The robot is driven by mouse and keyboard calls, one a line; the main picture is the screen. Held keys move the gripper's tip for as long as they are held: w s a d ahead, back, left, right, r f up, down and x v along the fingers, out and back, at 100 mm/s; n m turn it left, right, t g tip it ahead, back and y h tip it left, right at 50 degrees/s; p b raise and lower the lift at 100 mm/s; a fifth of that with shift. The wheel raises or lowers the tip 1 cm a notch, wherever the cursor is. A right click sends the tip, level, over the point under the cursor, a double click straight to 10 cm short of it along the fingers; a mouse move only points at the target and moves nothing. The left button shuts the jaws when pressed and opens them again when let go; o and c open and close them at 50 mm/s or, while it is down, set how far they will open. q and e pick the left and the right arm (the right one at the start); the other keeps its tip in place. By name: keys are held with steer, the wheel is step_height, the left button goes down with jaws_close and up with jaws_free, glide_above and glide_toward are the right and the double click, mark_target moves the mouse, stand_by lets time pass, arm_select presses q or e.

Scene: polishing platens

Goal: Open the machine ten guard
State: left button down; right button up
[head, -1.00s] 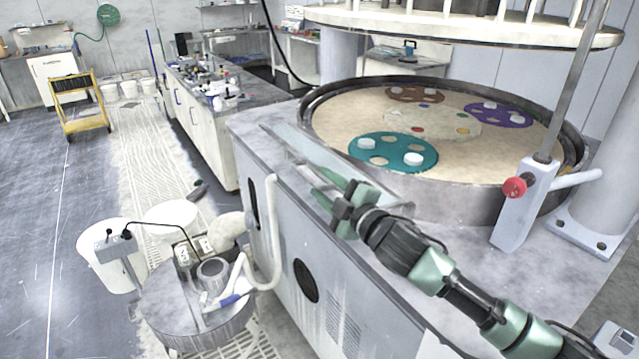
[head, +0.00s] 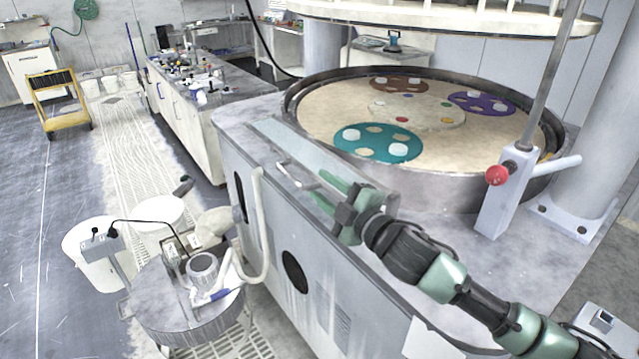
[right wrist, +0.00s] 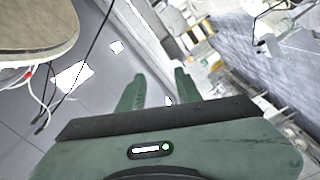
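The machine's guard (head: 300,143) looks like a clear, long panel along the front edge of the machine top, in front of the round platen (head: 465,150). It lies low and slanted, and its right end is partly hidden behind my right gripper. A thin pale bar (head: 288,174) shows at the front edge, just left of my fingertips. My right gripper (head: 318,187) is over this front edge, with its green fingers apart and pointing left. The right wrist view also shows the fingers (right wrist: 158,88) apart, with nothing clearly held. Whether they touch the guard, I cannot tell. My left gripper is out of view.
A post with a red knob (head: 497,175) stands right of the platen. An upper plate (head: 450,22) hangs above it. A round drum (head: 188,315) with hoses and white buckets (head: 95,250) stand at the machine's left. Grey floor is open at far left.

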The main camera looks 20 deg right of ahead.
steer(key=v, duration=0.4)
stand_by(0.3)
